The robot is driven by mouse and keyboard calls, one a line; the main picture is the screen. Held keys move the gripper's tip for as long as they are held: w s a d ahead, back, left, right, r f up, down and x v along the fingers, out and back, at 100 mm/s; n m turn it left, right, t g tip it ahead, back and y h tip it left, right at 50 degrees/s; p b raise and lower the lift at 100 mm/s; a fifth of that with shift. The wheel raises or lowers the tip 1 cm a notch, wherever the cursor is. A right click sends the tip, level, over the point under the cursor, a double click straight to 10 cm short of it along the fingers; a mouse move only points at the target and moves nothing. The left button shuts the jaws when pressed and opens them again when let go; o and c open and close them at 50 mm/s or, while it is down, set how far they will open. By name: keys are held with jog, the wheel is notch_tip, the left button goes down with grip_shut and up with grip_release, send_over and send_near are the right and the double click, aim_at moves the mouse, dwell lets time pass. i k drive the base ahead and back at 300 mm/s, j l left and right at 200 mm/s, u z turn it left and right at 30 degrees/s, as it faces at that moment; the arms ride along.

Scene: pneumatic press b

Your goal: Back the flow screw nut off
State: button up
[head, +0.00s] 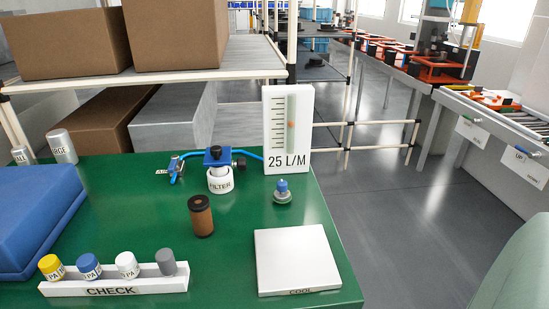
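My gripper is not in view.
A white filter (220,181) with blue head and hose stands left of the gauge. A brown cylinder (201,216), a white COOL plate (296,258), a CHECK rack (115,284) with several capped pieces and a blue box (40,215) share the green bench (225,280).

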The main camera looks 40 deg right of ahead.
aim_at(277, 197)
jog(key=k+j+z, duration=0.15)
jog(key=z, duration=1)
